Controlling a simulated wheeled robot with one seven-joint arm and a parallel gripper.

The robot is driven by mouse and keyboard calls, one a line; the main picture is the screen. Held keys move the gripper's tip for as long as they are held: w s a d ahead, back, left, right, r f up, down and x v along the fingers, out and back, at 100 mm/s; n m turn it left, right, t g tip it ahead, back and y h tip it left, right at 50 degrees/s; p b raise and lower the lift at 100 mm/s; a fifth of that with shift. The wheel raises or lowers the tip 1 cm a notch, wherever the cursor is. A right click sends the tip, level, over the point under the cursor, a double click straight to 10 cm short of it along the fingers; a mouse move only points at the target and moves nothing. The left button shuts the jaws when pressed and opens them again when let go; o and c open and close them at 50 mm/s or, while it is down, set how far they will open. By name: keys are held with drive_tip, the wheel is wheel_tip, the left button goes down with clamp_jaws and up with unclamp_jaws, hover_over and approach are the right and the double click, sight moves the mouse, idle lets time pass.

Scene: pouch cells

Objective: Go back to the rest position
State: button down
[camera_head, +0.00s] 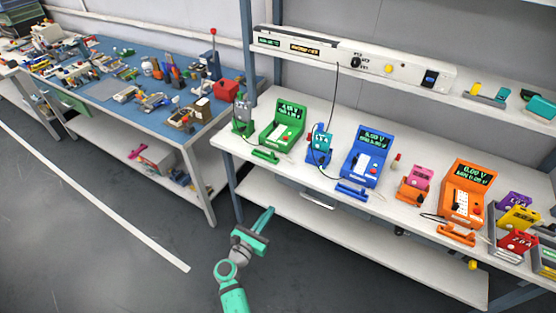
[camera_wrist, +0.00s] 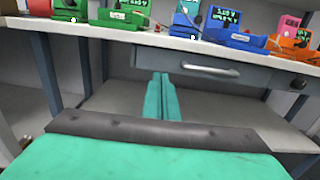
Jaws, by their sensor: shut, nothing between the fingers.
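My gripper (camera_head: 264,219) is green and shut, with nothing between its fingers. It hangs in free air in front of the white workbench (camera_head: 228,142), below its top. In the wrist view the two fingers of my gripper (camera_wrist: 161,82) lie together and point toward the bench's front, just left of a drawer with a grey handle (camera_wrist: 210,70). The gripper looks clear of the bench in the head view; the exact gap cannot be told.
On the bench stand a green meter (camera_head: 283,125), a blue meter (camera_head: 366,157) and an orange meter (camera_head: 465,194), with pouch cells near them. A lower shelf (camera_head: 330,229) runs beneath. A cluttered blue-topped table (camera_head: 115,70) stands at left. The floor (camera_head: 110,255) at left is free.

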drive_tip(key=s+d+f+m+g+y, duration=0.1)
drive_tip(key=s+d+f+m+y, duration=0.1)
drive_tip(key=s+f, duration=0.35)
drive_tip(key=s+d+f+m+g+y, duration=0.1)
drive_tip(key=s+d+f+m, duration=0.1)
drive_tip(key=s+f+m, duration=0.3)
drive_tip(key=s+m+g+y, duration=0.1)
drive_tip(key=s+m+y, duration=0.35)
drive_tip(key=s, duration=1.25)
drive_tip(key=s+d+r+m+t, duration=0.1)
drive_tip(key=s+r+m, duration=0.8)
drive_tip(key=r, duration=0.2)
drive_tip(key=s+d+r+m+t, duration=0.1)
drive_tip(key=s+r+m, duration=0.8)
drive_tip(key=r, duration=0.3)
drive_tip(key=shift+d+m+y, duration=0.2)
drive_tip(key=shift+m+y, duration=0.15)
drive_tip(key=shift+m, duration=0.3)
drive_tip(key=shift+s, duration=0.1)
